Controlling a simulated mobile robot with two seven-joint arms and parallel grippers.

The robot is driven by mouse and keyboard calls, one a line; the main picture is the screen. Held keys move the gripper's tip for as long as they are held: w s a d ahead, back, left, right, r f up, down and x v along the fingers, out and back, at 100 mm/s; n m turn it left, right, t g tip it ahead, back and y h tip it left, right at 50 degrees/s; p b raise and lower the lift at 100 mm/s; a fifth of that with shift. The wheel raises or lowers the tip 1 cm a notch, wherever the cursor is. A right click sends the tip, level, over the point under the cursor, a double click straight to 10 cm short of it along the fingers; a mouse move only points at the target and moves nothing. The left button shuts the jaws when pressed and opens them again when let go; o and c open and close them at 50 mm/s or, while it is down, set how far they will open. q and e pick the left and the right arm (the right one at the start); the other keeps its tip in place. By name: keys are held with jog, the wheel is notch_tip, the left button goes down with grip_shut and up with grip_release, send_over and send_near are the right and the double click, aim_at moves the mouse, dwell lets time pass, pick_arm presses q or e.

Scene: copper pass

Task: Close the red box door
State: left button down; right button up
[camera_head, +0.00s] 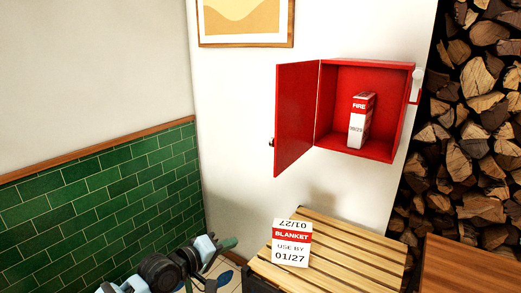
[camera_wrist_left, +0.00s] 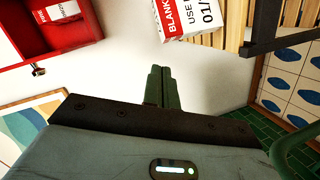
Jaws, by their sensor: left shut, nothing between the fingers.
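The red box (camera_head: 407,110) is mounted on the white wall, with its red door (camera_head: 294,118) hinged on the left and swung wide open. A small dark knob (camera_head: 271,142) is on the door's free edge. A white and red packet marked FIRE (camera_head: 360,120) stands inside the box. My left gripper (camera_head: 226,245) is low, below and left of the door and apart from it. In the left wrist view its green fingers (camera_wrist_left: 158,86) are together and empty, with part of the red box (camera_wrist_left: 18,45) and the knob (camera_wrist_left: 39,70) at upper left. My right gripper is not in view.
A slatted wooden bench (camera_head: 345,250) stands below the box, with a white and red blanket packet (camera_head: 292,243) on it. Stacked firewood (camera_head: 475,110) is at the right. A framed picture (camera_head: 245,43) hangs above left. The wall left of the door is clear.

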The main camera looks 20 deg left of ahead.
pick_arm(q)
jog(key=w+a+r+n+t+h+b, duration=0.1)
jog(key=w+a+r+n, duration=0.15)
jog(key=r, duration=0.85)
jog(key=w+a+r+n+t+h+b, duration=0.1)
jog(key=w+a+r+n, duration=0.2)
jog(key=r, duration=0.9)
jog(key=w+d+m+p, duration=0.1)
jog(key=w+d+p, duration=0.1)
jog(key=w+d, duration=0.6)
jog(key=shift+w+d+t, duration=0.15)
jog(key=shift+w+t, duration=0.15)
jog(key=shift+w, duration=0.35)
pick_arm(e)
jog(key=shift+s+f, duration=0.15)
pick_arm(q)
jog(key=shift+d, duration=0.1)
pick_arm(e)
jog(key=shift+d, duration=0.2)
